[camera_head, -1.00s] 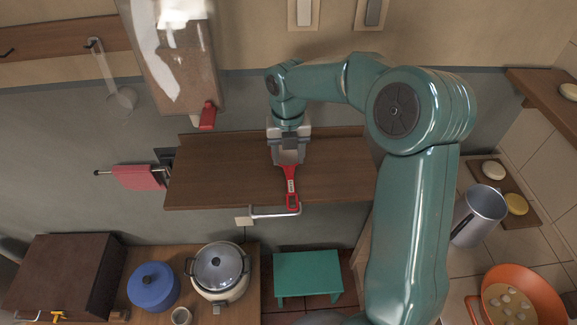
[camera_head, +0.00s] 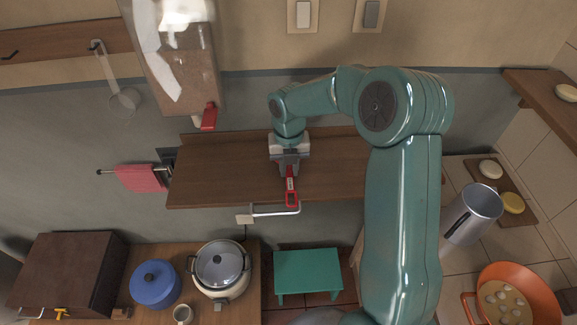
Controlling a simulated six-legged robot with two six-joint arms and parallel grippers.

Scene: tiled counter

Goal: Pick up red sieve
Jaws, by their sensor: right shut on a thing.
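The red sieve (camera_head: 291,190) shows as a red handle with a pale label and a loop at its near end, at the front edge of the brown wooden shelf. My right gripper (camera_head: 289,170) comes from above and is shut on the red sieve. The gripper hides the rest of the sieve, so I cannot tell whether it is still touching the shelf. My left gripper is not in view.
The brown shelf (camera_head: 220,177) is bare on both sides of the gripper. A metal hook rail (camera_head: 275,211) runs under its front edge. A pink towel (camera_head: 141,178) hangs at left. A dispenser with a red tap (camera_head: 209,117) is above left. A teal stool (camera_head: 308,272) stands below.

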